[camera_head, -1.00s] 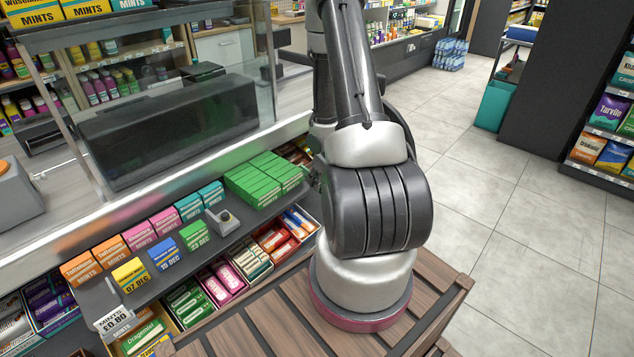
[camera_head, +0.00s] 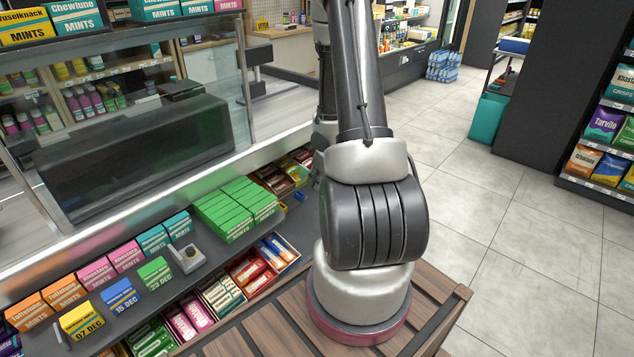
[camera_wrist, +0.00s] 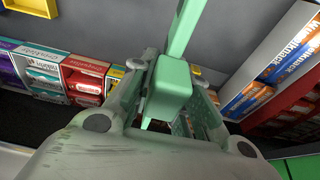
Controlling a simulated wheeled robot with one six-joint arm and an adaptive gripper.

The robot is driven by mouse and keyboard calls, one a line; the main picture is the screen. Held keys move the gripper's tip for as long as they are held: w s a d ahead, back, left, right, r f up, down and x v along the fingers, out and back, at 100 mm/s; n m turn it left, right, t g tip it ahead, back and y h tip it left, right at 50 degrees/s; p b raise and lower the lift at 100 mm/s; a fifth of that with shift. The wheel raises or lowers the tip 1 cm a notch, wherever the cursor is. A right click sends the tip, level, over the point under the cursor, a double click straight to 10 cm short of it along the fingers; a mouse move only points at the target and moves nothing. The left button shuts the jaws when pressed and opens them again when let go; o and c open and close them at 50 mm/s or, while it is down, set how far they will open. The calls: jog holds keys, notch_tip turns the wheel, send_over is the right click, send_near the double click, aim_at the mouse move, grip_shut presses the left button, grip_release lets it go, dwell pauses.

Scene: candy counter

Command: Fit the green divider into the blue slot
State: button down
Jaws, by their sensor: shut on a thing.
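My gripper (camera_wrist: 168,76) is shut on the green divider (camera_wrist: 172,82), a pale green piece with a block-like base and a narrow upright strip. The divider fills the space between the fingers and its strip runs up out of the top of the wrist view. In the head view my own arm hides the gripper and the divider. A small blue piece (camera_head: 299,196) sits at the shelf edge just left of my arm in the head view; it is too small to tell whether it is the blue slot. No blue slot shows clearly in the wrist view.
Stacked green boxes (camera_head: 238,208) and a row of mint boxes (camera_head: 95,271) line the counter shelf.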

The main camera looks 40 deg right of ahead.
jog(key=shift+s+f+x, duration=0.1)
jog(key=shift+s+x, duration=0.1)
jog(key=shift+x, duration=0.75)
jog(key=shift+s+f+x, duration=0.1)
jog(key=shift+s+x, duration=0.1)
jog(key=shift+x, duration=0.75)
jog(key=shift+s+f+x, duration=0.1)
jog(key=shift+s+x, duration=0.1)
jog(key=shift+x, duration=0.75)
jog(key=shift+s+x, duration=0.15)
jog(key=shift+x, duration=0.75)
jog(key=shift+s+x, duration=0.15)
jog(key=shift+x, duration=0.75)
jog(key=c, duration=1.3)
grip_release()
jog(key=shift+d+f, duration=0.1)
jog(key=v, duration=1.2)
